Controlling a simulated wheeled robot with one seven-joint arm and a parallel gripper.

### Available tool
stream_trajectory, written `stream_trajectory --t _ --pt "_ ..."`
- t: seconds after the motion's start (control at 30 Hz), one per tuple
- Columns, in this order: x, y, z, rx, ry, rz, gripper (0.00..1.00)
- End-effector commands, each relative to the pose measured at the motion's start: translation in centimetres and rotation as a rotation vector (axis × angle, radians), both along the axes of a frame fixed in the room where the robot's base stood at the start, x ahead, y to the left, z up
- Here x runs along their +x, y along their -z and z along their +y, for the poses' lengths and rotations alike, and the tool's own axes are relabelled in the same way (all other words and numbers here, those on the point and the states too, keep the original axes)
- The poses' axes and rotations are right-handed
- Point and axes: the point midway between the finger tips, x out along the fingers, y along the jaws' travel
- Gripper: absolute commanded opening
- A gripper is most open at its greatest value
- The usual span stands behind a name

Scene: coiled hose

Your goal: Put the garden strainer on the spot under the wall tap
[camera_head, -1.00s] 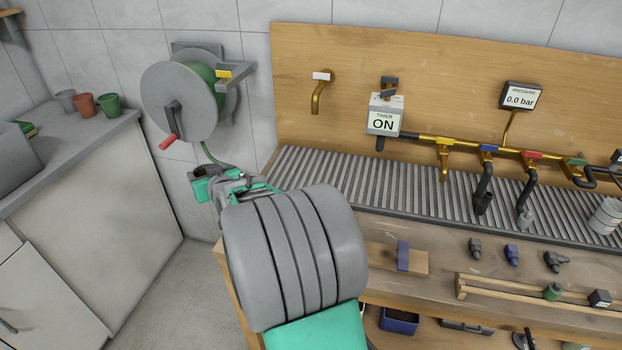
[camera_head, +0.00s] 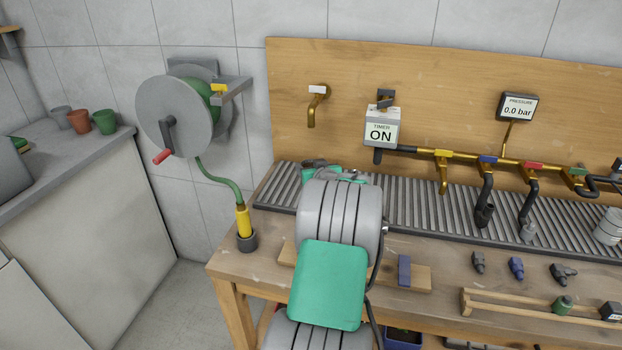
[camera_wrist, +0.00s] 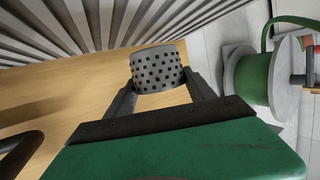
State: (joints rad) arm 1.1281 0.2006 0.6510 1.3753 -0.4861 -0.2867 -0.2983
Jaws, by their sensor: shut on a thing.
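The garden strainer (camera_wrist: 158,66), a grey cylinder pierced with small dark holes, sits between the fingers of my gripper (camera_wrist: 161,88) in the wrist view. My gripper is shut on it. In the head view my gripper (camera_head: 316,165) is over the left part of the slatted drain grate, below the wall tap (camera_head: 314,105). My own arm covers much of it there, and the strainer is not clearly seen. The brass wall tap has a white handle and hangs on the wooden backboard. The spot under it cannot be made out behind my arm.
A hose reel (camera_head: 182,115) hangs on the wall at left; its hose drops to a yellow nozzle (camera_head: 243,221) in a dark holder at the bench's left corner. A timer box (camera_head: 381,131) and brass pipe are right of the tap. The grate (camera_head: 430,205) has free room.

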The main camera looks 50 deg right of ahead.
Motion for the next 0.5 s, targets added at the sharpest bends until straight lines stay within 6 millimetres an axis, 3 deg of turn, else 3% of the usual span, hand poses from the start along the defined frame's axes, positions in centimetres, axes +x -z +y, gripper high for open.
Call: stream_trajectory --t 0.2,0.5 --pt "0.0 3.4 0.0 0.002 0.001 0.000 0.24" --pt "0.0 3.8 0.1 0.001 0.000 -0.001 0.24"
